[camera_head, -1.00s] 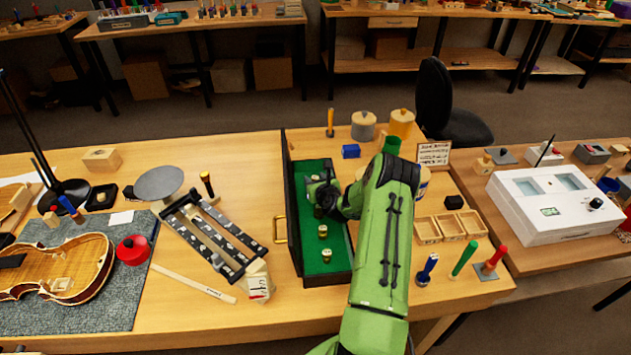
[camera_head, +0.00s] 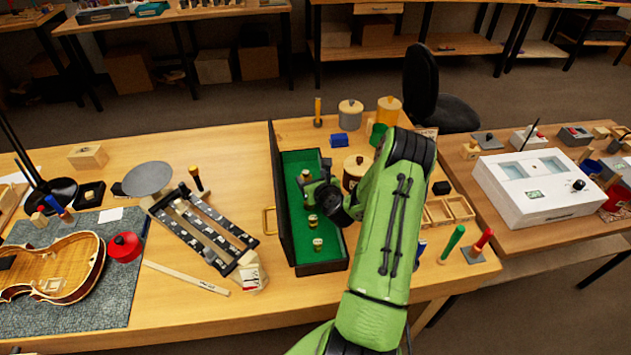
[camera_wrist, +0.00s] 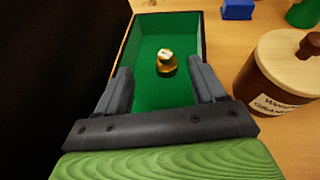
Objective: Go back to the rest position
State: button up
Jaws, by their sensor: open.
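My gripper (camera_head: 322,188) is open, with nothing between its fingers. It is over the green-lined open box (camera_head: 330,266) on the bench. In the wrist view both fingers (camera_wrist: 160,78) stand apart on either side of a small brass piece with a pale top (camera_wrist: 166,63), which sits on the green lining beyond them. In the head view, three such pieces show in the box: one at the back (camera_head: 306,175), one in the middle (camera_head: 312,221) and one at the front (camera_head: 318,244). My forearm hides part of the bench to the right.
A brown jar with a pale lid (camera_wrist: 282,75) stands close to the right of the box. The box's dark raised lid (camera_head: 282,200) rises at its left. A slatted fixture (camera_head: 205,232) and violin body (camera_head: 55,265) lie further left. A compartment tray (camera_head: 450,211) is to the right.

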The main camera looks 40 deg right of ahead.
jog(key=v, duration=0.3)
jog(key=shift+s+a+r, duration=0.15)
jog(key=shift+s+r, duration=0.05)
jog(key=shift+s, duration=0.15)
